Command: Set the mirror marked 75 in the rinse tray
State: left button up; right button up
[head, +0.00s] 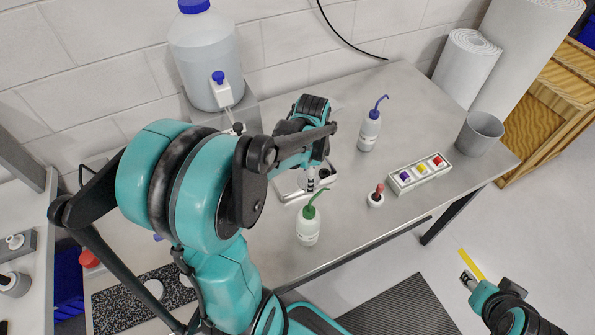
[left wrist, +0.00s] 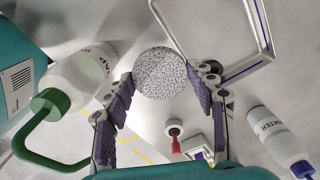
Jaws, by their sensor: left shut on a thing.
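My left gripper (head: 311,182) reaches down over the table beside a pale tray (head: 284,189), which I take as the rinse tray. In the left wrist view its two fingers (left wrist: 160,80) are shut on the edges of a round, speckled grey disc (left wrist: 160,70), seemingly the mirror. No number 75 is legible. The tray's pale rim with a blue line (left wrist: 252,68) shows just right of the disc; I cannot tell the height between them. In the head view the arm and gripper hide the disc and part of the tray. My right gripper (head: 468,279) is low at the right, away from the table.
A green-capped soap bottle (head: 308,228) stands close in front of my left gripper. A blue-capped water bottle (head: 369,132), a red-topped small bottle (head: 376,198), a rack with coloured caps (head: 420,174) and a grey cup (head: 479,137) stand farther right. A large jug (head: 205,60) stands behind.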

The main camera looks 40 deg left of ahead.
pick_arm(q)
jog(key=b, duration=0.3)
send_over(292, 177)
notch_tip(292, 177, down, 7)
jog(key=shift+w+r, duration=0.15)
jog(key=shift+f+b, duration=0.45)
jog(key=shift+f, duration=1.5)
jog(key=shift+f, duration=0.1)
jog(key=o, duration=1.2)
jog(key=shift+o, duration=0.2)
